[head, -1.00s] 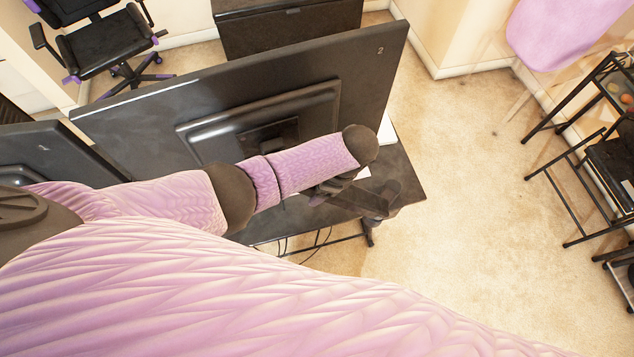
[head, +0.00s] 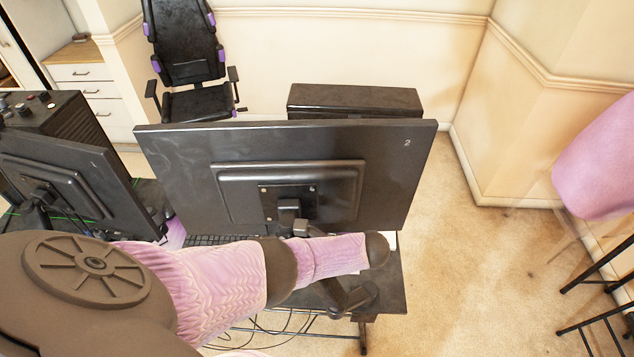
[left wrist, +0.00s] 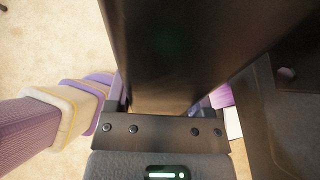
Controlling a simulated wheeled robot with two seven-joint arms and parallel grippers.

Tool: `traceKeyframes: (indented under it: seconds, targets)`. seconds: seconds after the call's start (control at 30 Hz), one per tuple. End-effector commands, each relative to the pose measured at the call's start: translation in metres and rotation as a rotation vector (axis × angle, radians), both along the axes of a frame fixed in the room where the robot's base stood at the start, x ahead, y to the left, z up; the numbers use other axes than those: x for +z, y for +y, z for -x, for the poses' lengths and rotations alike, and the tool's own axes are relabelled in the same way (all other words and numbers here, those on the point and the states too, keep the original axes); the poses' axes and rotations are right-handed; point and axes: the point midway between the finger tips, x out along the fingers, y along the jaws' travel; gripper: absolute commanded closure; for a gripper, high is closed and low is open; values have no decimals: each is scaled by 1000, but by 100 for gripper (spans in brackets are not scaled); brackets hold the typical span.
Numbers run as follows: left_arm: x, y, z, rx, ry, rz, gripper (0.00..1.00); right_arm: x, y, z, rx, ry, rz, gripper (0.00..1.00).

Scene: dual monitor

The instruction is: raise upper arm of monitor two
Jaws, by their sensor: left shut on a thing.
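Monitor two (head: 170,160) stands with its dark back toward me, a white "2" at its upper right. Its mount (head: 288,206) meets the middle of the back. Dark links of its stand arm (head: 352,299) show below my arm, near the desk edge. My purple left arm crosses in front of the stand and hides part of it. In the left wrist view my left gripper (left wrist: 162,125) is shut on a wide dark part (left wrist: 175,60), which looks like a link of the stand arm. Its fingertips are mostly hidden. My right gripper is in no view.
Another monitor (head: 70,185) stands at the left. The desk (head: 392,280) has loose cables (head: 270,325) beneath it. A black chair (head: 190,100) and dark cabinet (head: 350,101) are behind monitor two. Open carpet (head: 480,280) lies right of the desk; a black rack (head: 600,290) stands beyond.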

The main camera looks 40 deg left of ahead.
Motion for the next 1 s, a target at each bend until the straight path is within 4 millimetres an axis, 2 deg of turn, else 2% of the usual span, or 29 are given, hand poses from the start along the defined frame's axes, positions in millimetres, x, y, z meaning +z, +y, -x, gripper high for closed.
traceKeyframes:
  seconds: [0.17, 0.53, 0.57, 0.6, 0.7, 0.9, 1.0]
  targets:
    - [2, 1, 0, -4, 6, -21, 100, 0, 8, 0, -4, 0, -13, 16]
    - [2, 2, 0, -4, 7, -27, 100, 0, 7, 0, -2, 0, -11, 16]
    - [2, 2, 0, -4, 7, -27, 30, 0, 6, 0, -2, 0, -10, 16]
    - [2, 2, 0, -4, 7, -27, 22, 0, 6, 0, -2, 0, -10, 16]
    - [2, 2, 0, -4, 8, -27, 1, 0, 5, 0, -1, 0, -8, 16]
    - [2, 2, 0, -2, 8, -28, 0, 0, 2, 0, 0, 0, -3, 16]
    - [7, -3, -2, -4, 8, -27, 0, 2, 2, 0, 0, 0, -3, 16]
